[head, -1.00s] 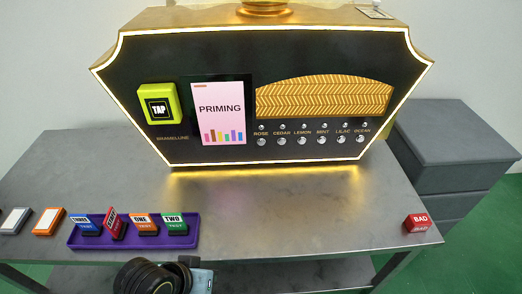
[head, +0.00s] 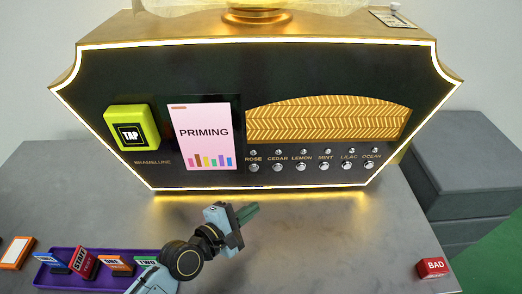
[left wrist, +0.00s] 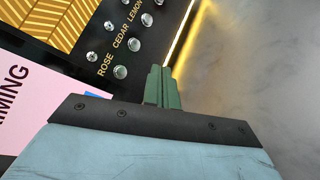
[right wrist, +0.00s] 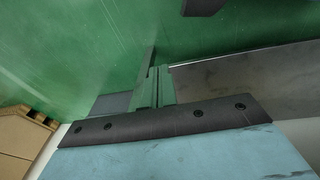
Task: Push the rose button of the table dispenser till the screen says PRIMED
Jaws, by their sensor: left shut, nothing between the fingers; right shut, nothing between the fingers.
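The table dispenser (head: 200,80) is a black panel with a glowing gold rim. Its screen (head: 200,135) reads PRIMING above small coloured bars. The rose button (head: 254,167) is the leftmost silver button in the row under the gold grille; it also shows in the left wrist view (left wrist: 120,72). My left gripper (head: 250,210) is shut and empty, in front of the panel and below the rose button, apart from it. In the left wrist view its green fingertips (left wrist: 162,75) are near the row of buttons. My right gripper (right wrist: 160,75) is shut and empty, away from the dispenser.
A yellow-green TAP pad (head: 131,128) is left of the screen. A purple tray (head: 70,284) with several labelled cards stands at the front left. A red BAD block (head: 433,267) is at the right table edge. The table between is clear.

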